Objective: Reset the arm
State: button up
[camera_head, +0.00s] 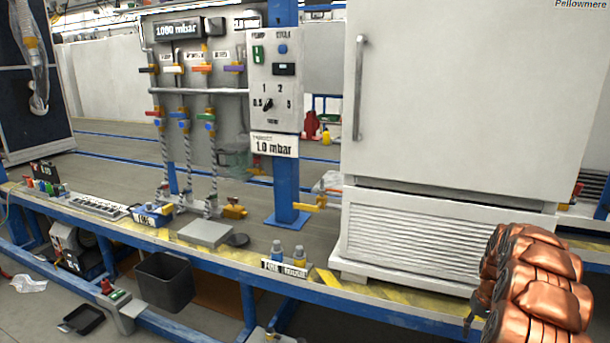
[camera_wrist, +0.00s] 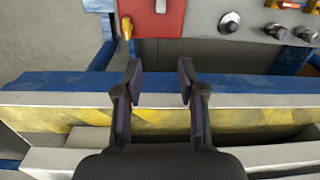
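My gripper (camera_wrist: 160,82) shows in the wrist view. Its two dark fingers are apart with nothing between them, above the blue front rail and the yellow-and-black striped edge of the bench. In the head view, copper-coloured segments of my arm fill the lower right, in front of the white cabinet. A small part of what may be my gripper shows beside them, too little to read.
A blue-framed bench (camera_head: 350,294) runs across the head view. On it stand a large white cabinet (camera_head: 455,110), a control panel (camera_head: 275,80) on a blue post, and hoses with coloured valves.

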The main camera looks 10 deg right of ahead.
jog(key=s+a+r+n+p, duration=0.1)
jog(key=s+a+r+p, duration=0.25)
jog(key=a+r, duration=0.5)
jog(key=s+a+r+n+p, duration=0.1)
jog(key=s+a+r+p, duration=0.25)
jog(key=a+r, duration=0.55)
jog(key=s+a+r+n+p, duration=0.15)
jog(key=a+r+p, duration=0.25)
jog(key=a+r, duration=0.5)
jog(key=s+a+r+p, duration=0.3)
jog(key=s+r+p, duration=0.1)
jog(key=s, duration=0.4)
jog(key=s+a+r+n+g+p, duration=0.1)
jog(key=s+a+r+p, duration=0.3)
jog(key=s+r, duration=0.3)
jog(key=s+a+r+p, duration=0.3)
jog(key=s+r+p, duration=0.1)
jog(key=s, duration=0.7)
jog(key=shift+s+a+r+g, duration=0.25)
jog(key=shift+a+r+g, duration=0.15)
jog(key=shift+r, duration=0.25)
